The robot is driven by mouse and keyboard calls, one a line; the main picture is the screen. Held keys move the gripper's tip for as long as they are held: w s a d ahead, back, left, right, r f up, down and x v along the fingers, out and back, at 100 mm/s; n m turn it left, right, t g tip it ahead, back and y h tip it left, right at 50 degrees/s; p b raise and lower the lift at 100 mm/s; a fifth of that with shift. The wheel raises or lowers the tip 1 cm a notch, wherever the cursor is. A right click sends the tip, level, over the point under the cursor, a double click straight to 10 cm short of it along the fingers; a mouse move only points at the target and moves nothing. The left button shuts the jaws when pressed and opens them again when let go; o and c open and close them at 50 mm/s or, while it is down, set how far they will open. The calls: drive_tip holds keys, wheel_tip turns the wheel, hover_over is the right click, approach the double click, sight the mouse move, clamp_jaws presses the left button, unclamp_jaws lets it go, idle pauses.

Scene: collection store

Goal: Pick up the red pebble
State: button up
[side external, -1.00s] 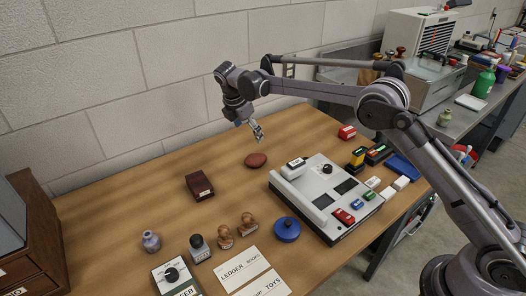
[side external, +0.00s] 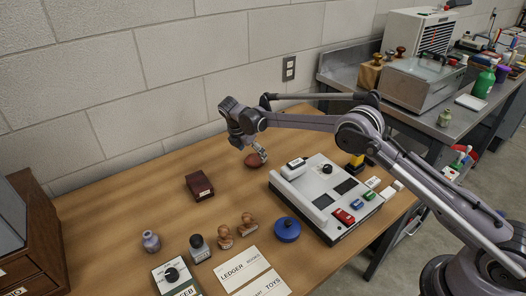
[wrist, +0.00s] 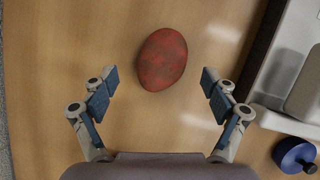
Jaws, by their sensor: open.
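The red pebble (side external: 253,161) is an oval, mottled dark red stone lying on the wooden table (side external: 150,210). In the wrist view the pebble (wrist: 162,59) lies in the upper middle, ahead of the fingertips and roughly centred between them. My gripper (side external: 262,153) is low, just above and beside the pebble in the side view, partly overlapping it. In the wrist view my gripper (wrist: 160,80) has its two blue-padded fingers spread wide, with nothing between them but table and the pebble's near end. I cannot tell whether a fingertip touches it.
A grey console (side external: 325,200) with small coloured blocks stands right of the pebble. A dark red box (side external: 199,186) lies to its left. A blue round pot (side external: 287,229), brown stamps (side external: 248,224) and printed cards (side external: 240,268) are nearer the front. The table behind the box is clear.

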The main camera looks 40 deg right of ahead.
sight(255, 157)
drive_tip(key=shift+x, duration=1.7)
drive_tip(key=shift+s, duration=0.15)
drive_tip(key=c, duration=1.6)
drive_tip(key=shift+o, duration=0.2)
